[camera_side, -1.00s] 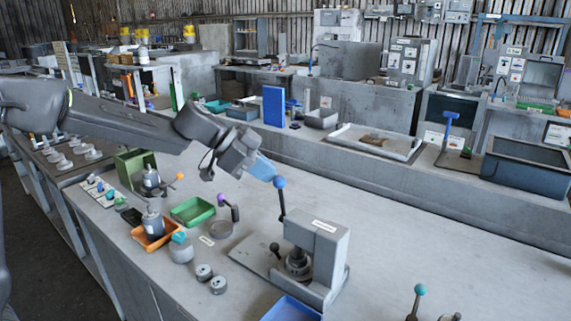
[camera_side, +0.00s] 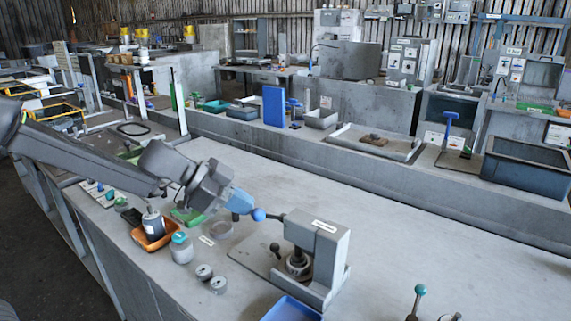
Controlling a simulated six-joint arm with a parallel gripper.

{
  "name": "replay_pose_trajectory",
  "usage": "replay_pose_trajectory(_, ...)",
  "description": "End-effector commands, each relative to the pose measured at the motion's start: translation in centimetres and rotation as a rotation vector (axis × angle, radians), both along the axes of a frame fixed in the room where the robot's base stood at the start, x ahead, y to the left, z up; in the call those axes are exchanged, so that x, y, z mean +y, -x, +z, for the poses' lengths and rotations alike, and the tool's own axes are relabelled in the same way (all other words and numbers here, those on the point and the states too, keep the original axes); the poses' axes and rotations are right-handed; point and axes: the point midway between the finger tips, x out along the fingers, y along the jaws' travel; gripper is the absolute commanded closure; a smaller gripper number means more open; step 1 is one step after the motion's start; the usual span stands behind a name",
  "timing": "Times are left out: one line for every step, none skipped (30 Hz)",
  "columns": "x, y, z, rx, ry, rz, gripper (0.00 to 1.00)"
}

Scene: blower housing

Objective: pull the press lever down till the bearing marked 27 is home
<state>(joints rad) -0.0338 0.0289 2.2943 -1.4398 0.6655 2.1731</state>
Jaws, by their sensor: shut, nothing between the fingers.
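The grey press (camera_side: 328,250) stands on the bench right of centre, with a white label on its top. Its lever (camera_side: 272,217) now lies nearly level, pointing left from the press head, with a blue ball knob (camera_side: 258,214) at its end. My gripper (camera_side: 246,209) is shut and empty, its pale blue tip against or right beside the knob. A dark round part (camera_side: 297,263) sits under the press head on the base. I cannot read a 27 on it, nor tell how deep it sits.
An orange tray (camera_side: 153,243), a teal-topped jar (camera_side: 181,249) and small metal cylinders (camera_side: 217,285) stand left of the press. A blue tray (camera_side: 290,309) lies in front of it.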

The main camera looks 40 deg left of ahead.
Motion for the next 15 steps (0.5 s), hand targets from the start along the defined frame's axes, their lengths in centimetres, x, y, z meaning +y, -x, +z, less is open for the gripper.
replay_pose_trajectory(-0.25,0.34,-0.59,0.012,-0.003,-0.009,1.00)
replay_pose_trajectory(-0.26,0.38,-0.66,0.012,-0.003,-0.009,1.00)
replay_pose_trajectory(-0.26,0.44,-0.74,0.012,-0.002,-0.010,1.00)
replay_pose_trajectory(-0.27,0.48,-0.79,0.013,-0.003,-0.010,1.00)
replay_pose_trajectory(-0.27,0.51,-0.83,0.013,-0.003,-0.011,1.00)
replay_pose_trajectory(-0.28,0.54,-0.88,0.013,-0.003,-0.011,1.00)
replay_pose_trajectory(-0.28,0.55,-0.90,0.013,-0.004,-0.011,1.00)
replay_pose_trajectory(-0.28,0.57,-0.92,0.014,-0.004,-0.012,1.00)
replay_pose_trajectory(-0.29,0.57,-0.94,0.014,-0.004,-0.012,1.00)
replay_pose_trajectory(-0.29,0.58,-0.95,0.014,-0.004,-0.012,1.00)
replay_pose_trajectory(-0.29,0.59,-0.96,0.014,-0.004,-0.012,1.00)
replay_pose_trajectory(-0.30,0.59,-0.97,0.015,-0.005,-0.013,1.00)
replay_pose_trajectory(-0.30,0.59,-0.98,0.015,-0.005,-0.013,1.00)
replay_pose_trajectory(-0.31,0.60,-0.98,0.015,-0.005,-0.013,1.00)
replay_pose_trajectory(-0.32,0.59,-0.99,0.015,-0.005,-0.014,1.00)
